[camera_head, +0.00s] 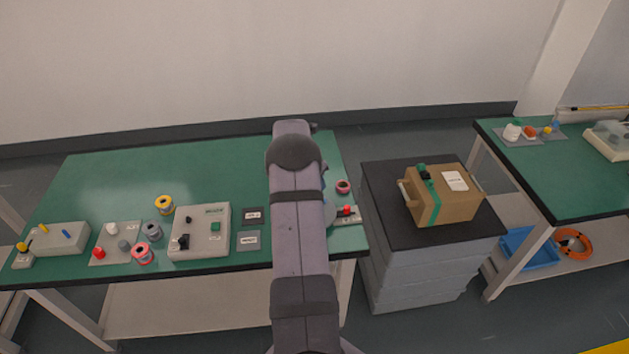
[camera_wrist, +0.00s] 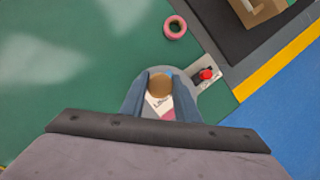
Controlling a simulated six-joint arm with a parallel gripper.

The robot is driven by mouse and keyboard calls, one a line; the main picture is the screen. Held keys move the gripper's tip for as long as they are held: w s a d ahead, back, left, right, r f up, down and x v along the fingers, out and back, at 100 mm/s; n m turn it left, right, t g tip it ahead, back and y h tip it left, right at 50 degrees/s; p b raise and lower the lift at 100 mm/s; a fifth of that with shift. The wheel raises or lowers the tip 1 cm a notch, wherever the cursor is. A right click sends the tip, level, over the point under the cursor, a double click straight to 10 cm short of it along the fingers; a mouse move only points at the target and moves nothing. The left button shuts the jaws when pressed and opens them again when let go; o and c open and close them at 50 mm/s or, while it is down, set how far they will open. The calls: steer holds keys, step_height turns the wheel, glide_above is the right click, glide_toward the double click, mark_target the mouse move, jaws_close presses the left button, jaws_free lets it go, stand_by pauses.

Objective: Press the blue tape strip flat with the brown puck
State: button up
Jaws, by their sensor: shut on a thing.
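In the wrist view my gripper (camera_wrist: 160,92) is shut on the brown puck (camera_wrist: 159,84), with a blue-grey finger on each side. The round puck is over a grey rounded plate near the right end of the green table. A white label and a pink patch show just below the puck, between the fingers. In the head view my arm hides the gripper and the puck.
A pink ring (camera_wrist: 175,27) lies up and right of the puck. A red button on a grey base (camera_wrist: 206,75) is close on the right. A cardboard box (camera_head: 444,197) stands on the black-topped cabinet (camera_head: 385,225). The green table's far left (camera_head: 110,180) is clear.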

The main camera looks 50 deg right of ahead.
steer(key=shift+f+b, duration=2.15)
steer(key=shift+f, duration=1)
steer(key=shift+r, duration=0.15)
steer(key=shift+r+p, duration=2.9)
steer(key=shift+r, duration=0.55)
steer(key=shift+f, duration=0.1)
